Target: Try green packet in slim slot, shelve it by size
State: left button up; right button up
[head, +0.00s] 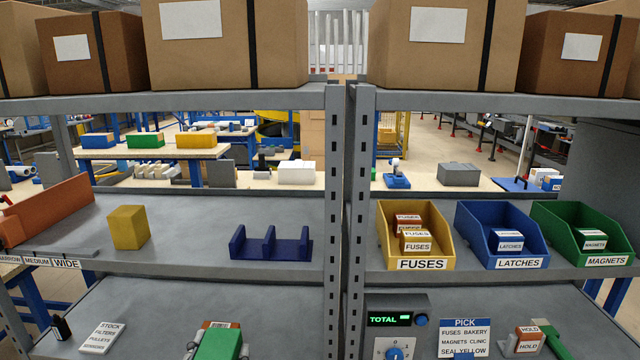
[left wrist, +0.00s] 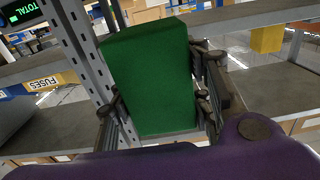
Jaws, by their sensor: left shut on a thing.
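My left gripper (head: 218,345) is at the bottom of the head view, shut on the green packet (head: 229,344). In the left wrist view the packet (left wrist: 150,75) is a plain green block between the two dark fingers (left wrist: 160,112). A dark blue slotted gauge (head: 284,250) stands on the middle left shelf, with three uprights and two gaps between them. The packet is below and in front of the gauge, apart from it. Labels reading NARROW, MEDIUM and WIDE (head: 40,262) run along the shelf edge at the left. My right gripper is not seen.
A yellow block (head: 128,228) and an orange-brown piece (head: 50,210) share the gauge's shelf. Yellow FUSES (head: 422,265), blue LATCHES (head: 518,264) and green MAGNETS (head: 606,261) bins stand on the right shelf. A grey post (head: 335,200) divides the bays. Bare shelf lies between yellow block and gauge.

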pick_arm(q)
jog(key=s+f, duration=0.2)
jog(key=shift+a+f, duration=0.4)
dwell(1.5)
